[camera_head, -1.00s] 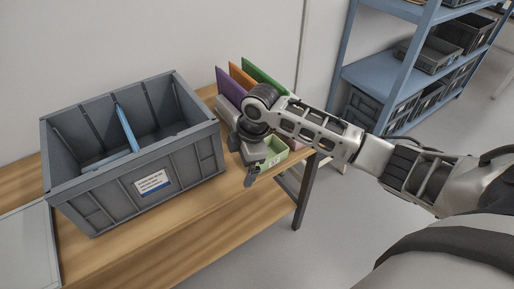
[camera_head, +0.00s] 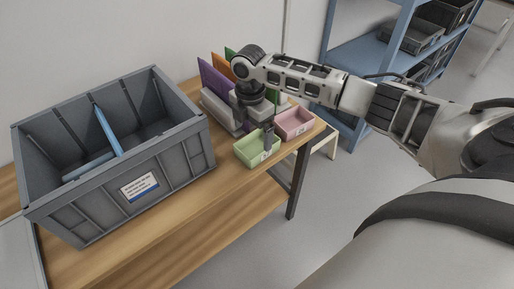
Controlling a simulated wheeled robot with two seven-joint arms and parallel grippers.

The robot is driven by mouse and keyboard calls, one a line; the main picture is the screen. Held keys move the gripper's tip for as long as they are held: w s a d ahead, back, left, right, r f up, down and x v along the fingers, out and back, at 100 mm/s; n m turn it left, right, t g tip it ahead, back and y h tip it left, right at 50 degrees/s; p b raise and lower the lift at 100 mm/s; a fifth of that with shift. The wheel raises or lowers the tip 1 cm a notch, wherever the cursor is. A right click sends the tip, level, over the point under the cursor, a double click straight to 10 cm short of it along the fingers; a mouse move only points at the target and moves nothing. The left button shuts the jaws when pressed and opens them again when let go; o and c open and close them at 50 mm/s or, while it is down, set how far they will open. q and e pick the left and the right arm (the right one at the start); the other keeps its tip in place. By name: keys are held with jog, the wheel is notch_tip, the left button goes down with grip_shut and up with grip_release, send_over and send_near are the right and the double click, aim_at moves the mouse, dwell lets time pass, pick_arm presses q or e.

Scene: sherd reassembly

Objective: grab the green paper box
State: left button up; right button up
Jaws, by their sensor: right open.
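My right gripper (camera_head: 262,138) points down at the box's right side, with a fingertip overlapping the box in the picture. The jaws are open. I cannot tell whether a finger touches the box wall. My left gripper is not in view.
A pink box (camera_head: 297,122) stands close to the right of the green one. A large grey crate (camera_head: 180,160) with blue items inside fills the left of the table. Purple (camera_head: 213,80) and orange upright sheets stand behind my gripper. A blue shelf (camera_head: 365,50) is at the back right.

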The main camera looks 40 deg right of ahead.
aim_at(254, 154)
jog(key=f, duration=0.5)
jog(key=shift+w+d+f, duration=0.15)
jog(key=shift+d+f, duration=0.1)
jog(key=shift+f, duration=0.1)
jog(key=shift+c, duration=0.4)
jog(key=c, duration=1)
